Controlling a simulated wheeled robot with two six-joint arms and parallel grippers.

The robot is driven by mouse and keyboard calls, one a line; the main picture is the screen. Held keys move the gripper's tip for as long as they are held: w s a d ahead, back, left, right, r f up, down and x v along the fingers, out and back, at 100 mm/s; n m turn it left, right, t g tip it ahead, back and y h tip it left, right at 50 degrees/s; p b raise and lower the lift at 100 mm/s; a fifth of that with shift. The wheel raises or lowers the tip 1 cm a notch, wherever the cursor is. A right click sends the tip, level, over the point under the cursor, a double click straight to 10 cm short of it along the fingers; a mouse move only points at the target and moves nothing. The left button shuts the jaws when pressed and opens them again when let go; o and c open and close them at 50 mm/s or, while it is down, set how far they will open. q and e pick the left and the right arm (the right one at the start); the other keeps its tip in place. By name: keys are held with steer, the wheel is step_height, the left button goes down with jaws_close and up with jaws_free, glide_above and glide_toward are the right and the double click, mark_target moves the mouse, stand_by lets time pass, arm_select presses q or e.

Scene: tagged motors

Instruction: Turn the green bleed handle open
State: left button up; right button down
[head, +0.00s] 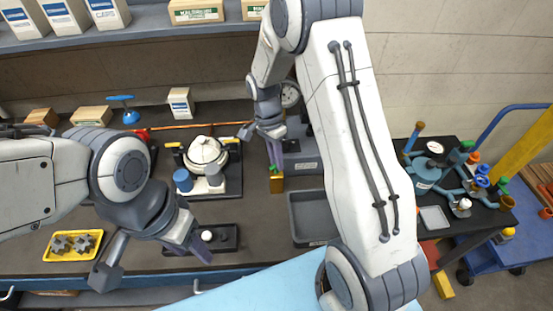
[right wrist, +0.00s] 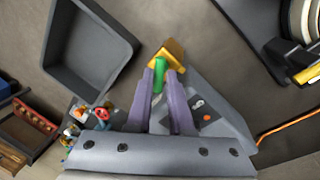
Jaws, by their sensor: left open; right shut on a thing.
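The green bleed handle (right wrist: 159,78) shows in the right wrist view between the two purple fingers of my right gripper (right wrist: 165,80). A brass-yellow block (right wrist: 173,52) sits right beyond the fingertips, at the handle's end. The right gripper is shut on the handle. My left gripper (head: 155,262) is open and empty at the front left of the bench, its fingers wide apart near a small black tray.
A grey tray (head: 313,218) stands just right of the block. A white round-topped device (head: 205,150) stands left of it. A yellow tray with gears (head: 73,245) is at the left. A side table with coloured valves (head: 455,175) is at the right.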

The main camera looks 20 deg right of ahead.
steer(key=n+h, duration=0.1)
steer(key=n, duration=0.4)
steer(key=shift+a+n+b, duration=0.15)
steer(key=shift+n+b, duration=0.15)
steer(key=shift+b, duration=0.1)
steer(key=n+t, duration=0.1)
steer(key=n, duration=0.4)
steer(key=shift+a+h+b, duration=0.1)
steer(key=shift+h+b, duration=0.2)
steer(key=shift+b, duration=0.1)
steer(key=shift+n, duration=0.3)
steer(key=c, duration=0.8)
jaws_free()
steer(key=shift+c, duration=0.2)
steer(key=shift+r, duration=0.15)
steer(key=s+b+v, duration=0.1)
steer(key=b+v, duration=0.1)
steer(key=v, duration=0.8)
steer(key=shift+w+r, duration=0.15)
steer(key=shift+w, duration=0.1)
